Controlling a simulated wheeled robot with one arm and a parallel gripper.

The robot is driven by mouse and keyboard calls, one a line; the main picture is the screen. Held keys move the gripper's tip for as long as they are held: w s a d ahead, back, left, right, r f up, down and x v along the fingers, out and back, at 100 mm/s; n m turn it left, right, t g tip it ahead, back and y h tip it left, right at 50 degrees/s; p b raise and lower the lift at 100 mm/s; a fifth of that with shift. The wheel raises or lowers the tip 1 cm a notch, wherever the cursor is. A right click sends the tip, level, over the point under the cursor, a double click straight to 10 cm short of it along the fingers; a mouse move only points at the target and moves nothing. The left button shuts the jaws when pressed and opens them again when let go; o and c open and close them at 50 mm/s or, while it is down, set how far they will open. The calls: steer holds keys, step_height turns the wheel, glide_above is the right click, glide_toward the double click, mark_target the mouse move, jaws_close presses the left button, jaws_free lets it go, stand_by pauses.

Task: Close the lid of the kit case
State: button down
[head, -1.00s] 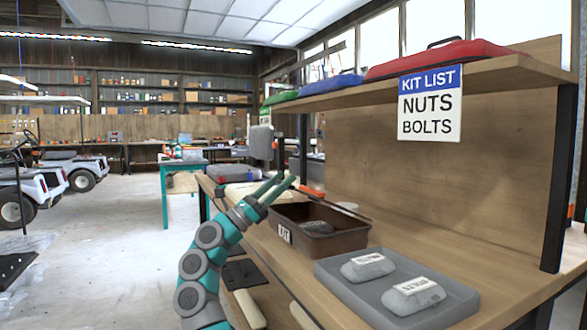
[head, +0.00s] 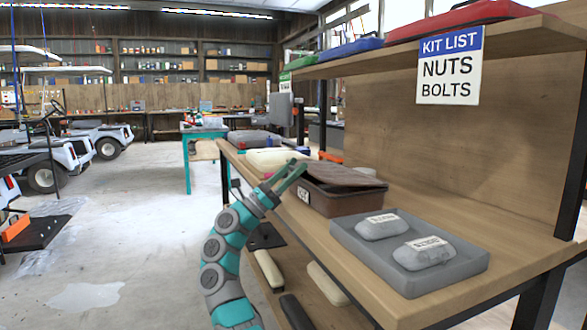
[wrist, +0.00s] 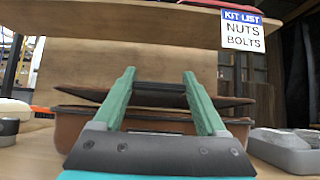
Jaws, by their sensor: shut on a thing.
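The kit case (head: 350,203) is an open-topped brown box with a white label, on the wooden bench. Its brown lid (head: 345,176) lies over the top, slightly tilted, with a gap under its near edge. The inside of the case is hidden. My gripper (head: 296,172) is at the left edge of the lid, shut on it. In the wrist view the green fingers (wrist: 160,82) reach over the dark lid (wrist: 152,97), and the case (wrist: 68,128) shows below it.
A grey tray (head: 450,270) with two labelled grey packs stands right of the case. A cream case (head: 275,158) and a grey case (head: 253,138) lie behind it on the bench. A shelf (head: 490,42) with coloured cases and a kit list sign (head: 449,66) is above.

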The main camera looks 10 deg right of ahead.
jaws_free()
steer(key=v, duration=0.7)
steer(key=shift+a+f, duration=0.25)
steer(key=shift+a, duration=0.1)
